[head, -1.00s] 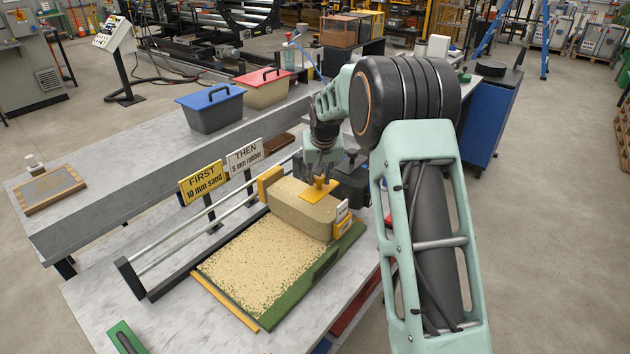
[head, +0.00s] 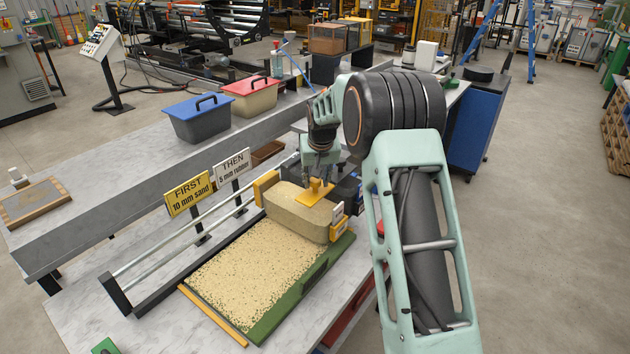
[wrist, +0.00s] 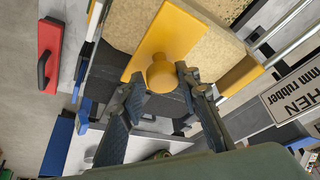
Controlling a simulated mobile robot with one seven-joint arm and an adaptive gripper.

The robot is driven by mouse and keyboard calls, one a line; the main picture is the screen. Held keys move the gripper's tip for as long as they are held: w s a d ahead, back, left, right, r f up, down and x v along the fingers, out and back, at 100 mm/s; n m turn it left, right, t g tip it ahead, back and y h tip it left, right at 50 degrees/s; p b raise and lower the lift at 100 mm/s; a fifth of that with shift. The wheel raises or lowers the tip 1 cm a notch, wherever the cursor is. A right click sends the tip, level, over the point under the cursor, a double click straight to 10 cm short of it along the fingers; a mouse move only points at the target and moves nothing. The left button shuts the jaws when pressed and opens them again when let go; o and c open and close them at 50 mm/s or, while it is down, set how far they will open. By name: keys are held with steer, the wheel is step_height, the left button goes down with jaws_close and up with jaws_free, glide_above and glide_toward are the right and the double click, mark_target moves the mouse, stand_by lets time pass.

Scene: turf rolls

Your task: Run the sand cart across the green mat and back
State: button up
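The sand cart (head: 298,218) is a sand-filled hopper with yellow end blocks and a yellow plate with a knob on top. It stands over the far part of the green mat (head: 290,300). Tan sand with green specks covers the mat in front of the cart; green shows along the right edge. My gripper (head: 317,182) is at the knob. In the wrist view, the fingertips of my gripper (wrist: 162,86) sit on either side of the yellow knob (wrist: 163,74) and appear shut on it. The mat beyond the cart is hidden.
Metal rails (head: 185,238) run along the mat's left side. Signs reading FIRST 10 mm sand (head: 188,196) and THEN 5 mm rubber (head: 234,168) stand beside them. Blue-lidded (head: 198,118) and red-lidded (head: 250,97) bins are on the back bench. A yellow strip (head: 212,315) edges the mat's near end.

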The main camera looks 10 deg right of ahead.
steer(key=shift+o, duration=1.1)
steer(key=shift+d, duration=0.1)
steer(key=v, duration=1.2)
steer(key=shift+a, duration=0.2)
